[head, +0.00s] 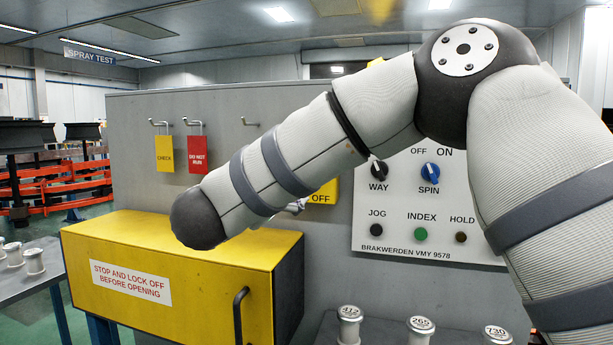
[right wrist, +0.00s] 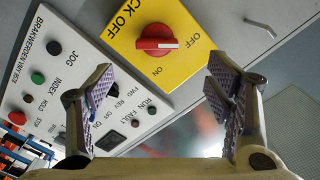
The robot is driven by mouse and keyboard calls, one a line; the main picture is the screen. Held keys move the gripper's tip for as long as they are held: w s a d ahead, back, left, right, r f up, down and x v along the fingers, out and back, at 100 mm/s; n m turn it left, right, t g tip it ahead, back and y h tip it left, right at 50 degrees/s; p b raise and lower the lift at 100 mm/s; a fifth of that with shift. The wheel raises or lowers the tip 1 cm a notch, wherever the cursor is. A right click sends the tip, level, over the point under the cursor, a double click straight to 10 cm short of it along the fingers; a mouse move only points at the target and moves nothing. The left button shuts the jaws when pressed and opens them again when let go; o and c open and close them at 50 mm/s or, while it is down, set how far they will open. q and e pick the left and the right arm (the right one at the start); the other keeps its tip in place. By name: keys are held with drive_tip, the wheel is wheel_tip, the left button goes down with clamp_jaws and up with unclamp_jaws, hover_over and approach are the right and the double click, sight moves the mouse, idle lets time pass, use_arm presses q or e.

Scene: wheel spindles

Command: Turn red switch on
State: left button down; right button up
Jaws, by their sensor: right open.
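The red switch (right wrist: 157,38) sits on a yellow lock-off plate (right wrist: 187,62) in the right wrist view. Its red handle lies across the knob, with its pale-marked end toward the OFF label; ON is printed beside it. In the head view my right arm hides the switch, and only a corner of the yellow plate (head: 322,197) shows. My right gripper (right wrist: 160,98) is open and empty. Its fingers are spread wide, with the switch beyond them and apart from them. In the head view it is almost wholly hidden behind my arm. My left gripper is not in view.
A white control panel (head: 376,215) with knobs and buttons stands beside the plate. A yellow box (head: 200,232) with a dark handle juts out below left. Tags hang from hooks (head: 194,124) on the grey wall. Numbered metal spindles (head: 420,328) stand at the bottom.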

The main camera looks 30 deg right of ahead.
drive_tip(key=x, duration=1.1)
drive_tip(key=shift+s+d+f, duration=0.1)
drive_tip(key=shift+s+d, duration=0.05)
drive_tip(key=shift+s, duration=0.05)
drive_tip(key=shift+c, duration=0.3)
drive_tip(key=c, duration=1.1)
